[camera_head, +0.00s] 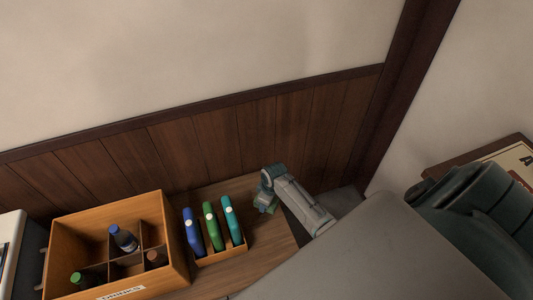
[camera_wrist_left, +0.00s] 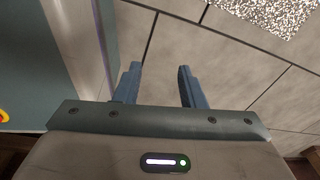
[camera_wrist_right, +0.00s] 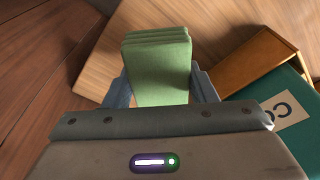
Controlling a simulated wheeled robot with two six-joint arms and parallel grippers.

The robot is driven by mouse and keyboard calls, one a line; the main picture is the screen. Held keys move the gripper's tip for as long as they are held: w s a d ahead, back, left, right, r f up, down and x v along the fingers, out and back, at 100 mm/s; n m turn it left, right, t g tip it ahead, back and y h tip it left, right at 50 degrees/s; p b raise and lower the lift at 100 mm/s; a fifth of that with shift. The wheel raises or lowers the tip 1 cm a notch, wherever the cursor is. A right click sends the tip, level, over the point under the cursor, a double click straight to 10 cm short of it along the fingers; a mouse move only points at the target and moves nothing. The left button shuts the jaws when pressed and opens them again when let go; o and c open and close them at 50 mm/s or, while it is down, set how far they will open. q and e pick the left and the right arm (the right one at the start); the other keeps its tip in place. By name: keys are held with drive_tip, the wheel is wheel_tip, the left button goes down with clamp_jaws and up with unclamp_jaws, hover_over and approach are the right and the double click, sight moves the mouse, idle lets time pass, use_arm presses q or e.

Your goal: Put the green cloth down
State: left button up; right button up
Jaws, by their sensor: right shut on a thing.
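The green cloth (camera_wrist_right: 158,65) is a folded stack. In the right wrist view it sits between the two fingers of my right gripper (camera_wrist_right: 160,92), which is shut on it. In the head view my right gripper (camera_head: 268,202) is low over the wooden surface (camera_head: 260,242), just right of the small rack, and mostly hides the cloth. I cannot tell whether the cloth touches the wood. My left gripper (camera_wrist_left: 158,85) is open and empty above a tiled floor (camera_wrist_left: 230,60), away from the cloth. It is not in the head view.
A wooden rack (camera_head: 222,254) with blue, green and teal upright items stands close left of my right gripper. Further left is a divided wooden crate (camera_head: 175,213) with bottles. A wood-panelled wall (camera_head: 215,142) rises behind. A little bare wood lies right of the rack.

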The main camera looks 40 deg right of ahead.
sight(253, 191)
idle(0.4)
